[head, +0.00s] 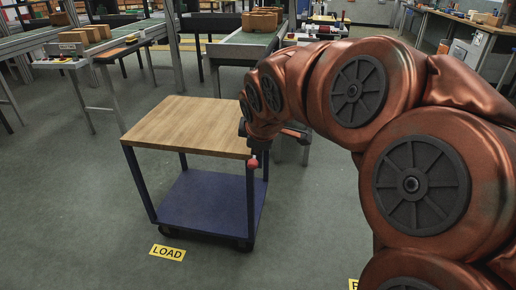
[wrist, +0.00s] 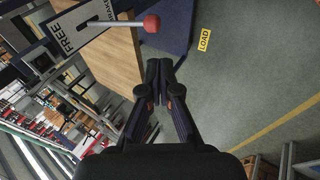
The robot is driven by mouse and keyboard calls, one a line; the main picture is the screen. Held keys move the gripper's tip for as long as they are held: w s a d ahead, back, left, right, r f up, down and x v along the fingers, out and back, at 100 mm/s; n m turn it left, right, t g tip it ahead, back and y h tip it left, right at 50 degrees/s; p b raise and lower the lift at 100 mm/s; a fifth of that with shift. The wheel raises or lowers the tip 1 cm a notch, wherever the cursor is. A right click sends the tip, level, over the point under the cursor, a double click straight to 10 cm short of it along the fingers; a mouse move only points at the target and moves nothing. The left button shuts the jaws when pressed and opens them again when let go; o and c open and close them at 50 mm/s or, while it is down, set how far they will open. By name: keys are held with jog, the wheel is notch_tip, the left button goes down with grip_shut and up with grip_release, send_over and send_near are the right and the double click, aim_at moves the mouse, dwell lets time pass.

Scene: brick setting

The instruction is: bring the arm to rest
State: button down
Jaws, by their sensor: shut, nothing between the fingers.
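My copper arm rises from the lower right of the head view and bends down to the cart's right side. My gripper (wrist: 159,70) shows in the wrist view with its dark fingers together and nothing between them; in the head view it is mostly hidden by the arm. A lever with a red knob (wrist: 152,23) lies beyond the fingertips, apart from them, over a plate (wrist: 62,38) reading FREE. The knob also shows in the head view (head: 253,163) at the cart's near right corner. The cart (head: 190,122) has a wooden top and a blue lower shelf (head: 205,200).
A yellow LOAD label (head: 167,252) lies on the floor before the cart. A workbench (head: 470,22) is at the back right. The floor left of the cart is clear.

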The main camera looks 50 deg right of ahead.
jog(key=shift+d, duration=0.1)
dwell(0.3)
jog(key=shift+f, duration=0.1)
jog(key=s+a+f+m+g+y, duration=0.2)
jog(key=a+f, duration=0.2)
jog(key=a, duration=0.4)
jog(key=s+a+f+m+g+y, duration=0.1)
jog(key=s+a+f+g, duration=0.15)
jog(key=a+f, duration=0.4)
jog(key=s+a+f+m+g+y, duration=0.15)
jog(key=s+a+m+g, duration=0.25)
jog(key=s+a, duration=0.75)
notch_tip(320, 180, up, 20)
jog(key=t+p, duration=0.1)
jog(key=p, duration=1.8)
jog(key=shift+w+a+r+p, duration=0.15)
jog(key=shift+a+r+p, duration=0.05)
jog(key=shift+p, duration=0.15)
